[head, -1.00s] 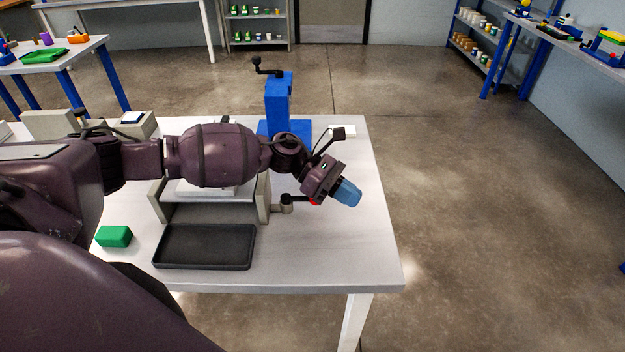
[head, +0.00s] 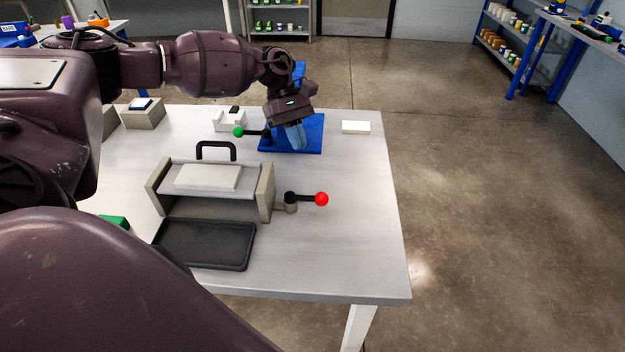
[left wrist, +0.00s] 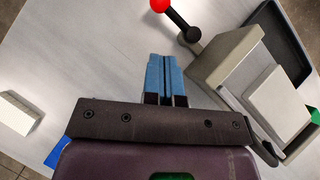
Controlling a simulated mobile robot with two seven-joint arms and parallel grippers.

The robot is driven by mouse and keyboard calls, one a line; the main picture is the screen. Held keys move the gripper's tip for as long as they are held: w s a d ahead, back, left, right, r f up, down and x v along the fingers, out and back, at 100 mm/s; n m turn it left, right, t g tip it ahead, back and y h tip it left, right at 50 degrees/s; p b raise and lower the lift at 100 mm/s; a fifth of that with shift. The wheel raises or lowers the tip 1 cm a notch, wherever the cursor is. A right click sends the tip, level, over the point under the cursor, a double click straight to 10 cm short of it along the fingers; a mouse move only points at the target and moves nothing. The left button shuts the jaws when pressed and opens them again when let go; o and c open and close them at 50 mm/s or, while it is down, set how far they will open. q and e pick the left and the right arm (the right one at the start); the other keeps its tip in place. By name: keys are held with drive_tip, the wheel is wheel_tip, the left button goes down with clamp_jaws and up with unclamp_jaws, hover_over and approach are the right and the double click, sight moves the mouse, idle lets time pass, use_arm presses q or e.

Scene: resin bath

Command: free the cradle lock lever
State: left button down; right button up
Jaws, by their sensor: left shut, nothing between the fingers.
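The grey cradle (head: 265,192) stands on the table with a pale flat block (head: 208,177) in it. A black lever with a red ball (head: 321,199) sticks out to the right from the cradle's right side; it also shows at the top of the left wrist view (left wrist: 160,5). My left gripper (head: 298,145) is shut and empty, behind and above the lever, in front of the blue stand. Its blue fingers (left wrist: 166,75) are together and apart from the lever in the left wrist view. My right gripper is not in view.
A black tray (head: 205,262) lies in front of the cradle. A black rod with a green knob (head: 239,132) is left of my gripper, near the blue stand base (head: 310,140). A white block (head: 355,127) lies at the back right. The table's right side is clear.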

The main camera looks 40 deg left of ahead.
sight(308, 198)
use_arm(q)
drive_tip(key=shift+d, duration=0.1)
drive_tip(key=p+x, duration=0.1)
drive_tip(key=x, duration=0.8)
drive_tip(key=shift+s+d+f, duration=0.2)
drive_tip(key=shift+d+f, duration=0.05)
drive_tip(key=shift+f, duration=0.15)
